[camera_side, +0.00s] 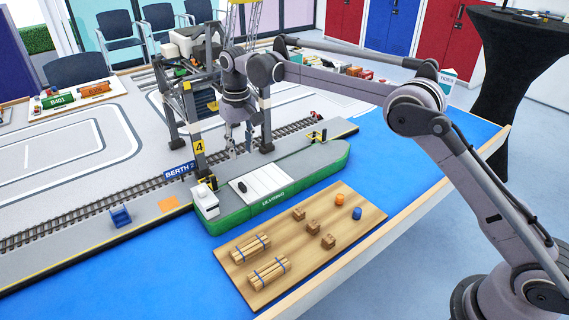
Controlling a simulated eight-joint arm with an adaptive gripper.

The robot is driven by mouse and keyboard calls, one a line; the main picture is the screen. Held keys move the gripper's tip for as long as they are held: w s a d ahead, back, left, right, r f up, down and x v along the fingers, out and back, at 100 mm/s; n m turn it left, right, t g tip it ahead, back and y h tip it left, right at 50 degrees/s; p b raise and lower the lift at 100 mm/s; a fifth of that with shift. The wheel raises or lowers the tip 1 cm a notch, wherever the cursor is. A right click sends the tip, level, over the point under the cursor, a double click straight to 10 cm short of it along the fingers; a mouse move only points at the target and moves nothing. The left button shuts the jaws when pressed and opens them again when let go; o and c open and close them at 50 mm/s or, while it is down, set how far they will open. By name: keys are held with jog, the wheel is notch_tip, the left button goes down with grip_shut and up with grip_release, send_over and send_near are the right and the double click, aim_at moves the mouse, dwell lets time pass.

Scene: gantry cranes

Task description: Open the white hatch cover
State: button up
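The white hatch cover (262,183) lies flat on the grey deck of a green model ship (290,194), in the middle of the hull. It looks seated on the deck, with no opening visible beside it. My gripper (238,152) hangs above the far side of the ship, up and to the left of the cover and apart from it. It points down in front of the crane's legs. Its fingers are small and partly lost against the crane and rails, so their opening does not show clearly.
A grey gantry crane (188,112) with a "4" sign stands on the quay close to my gripper. A wooden board (325,260) in front of the ship carries log bundles, boxes and two small barrels. A white superstructure (205,203) rises at the ship's left end. Blue table surface is clear at right.

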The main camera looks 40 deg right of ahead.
aim_at(242, 184)
jog(key=f, duration=1.2)
jog(key=shift+w+a+f, duration=0.2)
jog(key=shift+a, duration=0.15)
grip_shut()
